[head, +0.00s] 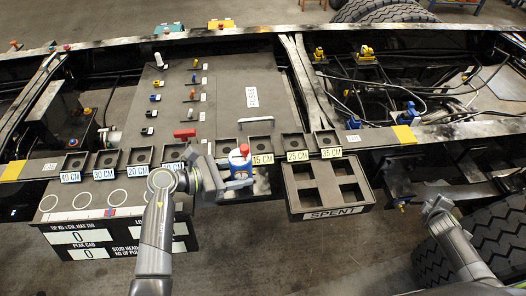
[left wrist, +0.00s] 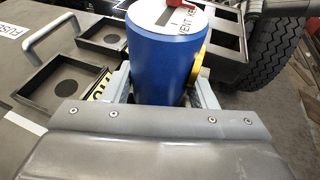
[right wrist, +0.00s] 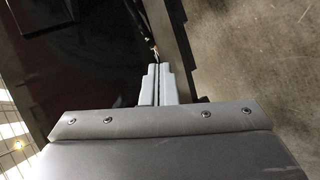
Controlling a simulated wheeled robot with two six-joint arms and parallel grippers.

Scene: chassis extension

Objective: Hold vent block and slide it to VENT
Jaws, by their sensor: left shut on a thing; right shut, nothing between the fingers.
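A blue cylinder (head: 240,168) with a white top and a red part on it stands at the near edge of the chassis, left of the 15 CM label. In the left wrist view the blue cylinder (left wrist: 160,60) has lettering starting with VENT on its white top and a brass-coloured part at its right side. My left gripper (head: 232,183) is shut on this cylinder, one finger on each side. I cannot make out a separate vent block. My right gripper (head: 436,206) is shut and empty at the right, away from the cylinder; its fingers (right wrist: 160,84) touch each other.
A row of small square trays with CM labels runs along the chassis edge. The SPENT tray (head: 328,192) hangs right of the cylinder. A scale board (head: 95,236) stands at the left. A FUSES panel (head: 215,100) lies behind. Tyres (head: 500,232) are at the lower right.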

